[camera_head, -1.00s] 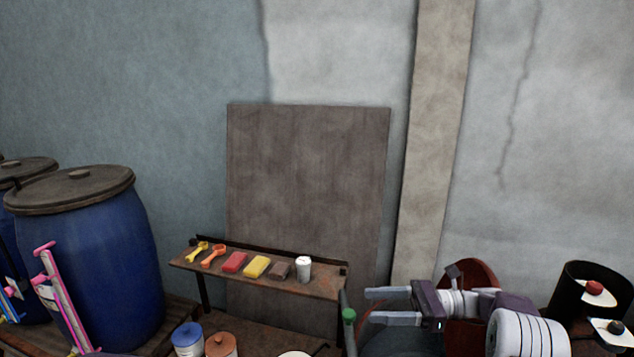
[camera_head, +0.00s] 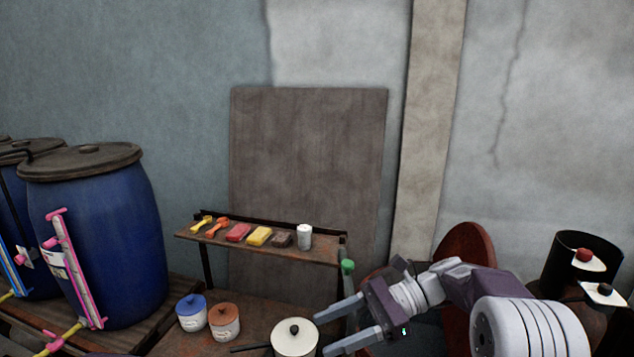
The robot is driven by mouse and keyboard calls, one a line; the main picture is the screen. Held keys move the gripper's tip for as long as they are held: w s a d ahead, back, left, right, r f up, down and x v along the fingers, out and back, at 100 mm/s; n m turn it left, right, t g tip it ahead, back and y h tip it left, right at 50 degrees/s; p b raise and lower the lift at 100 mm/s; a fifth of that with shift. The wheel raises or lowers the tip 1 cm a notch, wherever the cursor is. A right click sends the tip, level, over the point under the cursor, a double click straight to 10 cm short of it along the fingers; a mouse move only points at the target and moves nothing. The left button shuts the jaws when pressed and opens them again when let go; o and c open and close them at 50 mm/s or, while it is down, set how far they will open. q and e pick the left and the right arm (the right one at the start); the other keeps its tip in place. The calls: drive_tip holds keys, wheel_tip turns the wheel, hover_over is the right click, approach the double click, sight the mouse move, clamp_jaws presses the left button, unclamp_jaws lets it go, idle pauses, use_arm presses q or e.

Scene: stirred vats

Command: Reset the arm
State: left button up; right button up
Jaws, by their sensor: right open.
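My right gripper (camera_head: 342,329) is in the lower middle right of the head view. Its two grey fingers are apart, point left and hold nothing. They are close to the right side of a white-lidded pot (camera_head: 296,338) with a black knob; I cannot tell whether they touch it. My right arm comes in from the lower right. My left gripper does not show.
A shelf (camera_head: 190,233) against the wall bears two scoops, several coloured blocks and a white cup (camera_head: 304,237). Blue (camera_head: 190,315) and brown-lidded (camera_head: 224,322) jars stand below. Blue barrels (camera_head: 110,240) stand left. A black container (camera_head: 584,262) stands right.

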drive_tip(key=s+d+f+n+h+b, duration=0.3)
drive_tip(key=s+f+h, duration=0.3)
drive_tip(key=f, duration=0.5)
drive_tip(key=s+d+f+n+h+b, duration=0.35)
drive_tip(key=s+f, duration=0.45)
drive_tip(key=f, duration=0.3)
use_arm(q)
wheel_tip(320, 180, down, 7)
drive_tip(key=shift+p, duration=0.35)
use_arm(e)
drive_tip(key=w+d+f+n+t+h, duration=0.2)
drive_tip(key=d+f+n+t+h, duration=0.2)
drive_tip(key=d+f+n, duration=0.2)
drive_tip(key=shift+d+n, duration=1.05)
drive_tip(key=shift+d, duration=0.15)
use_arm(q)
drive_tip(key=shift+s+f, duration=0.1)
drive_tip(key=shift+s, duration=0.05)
use_arm(e)
drive_tip(key=shift+h, duration=0.25)
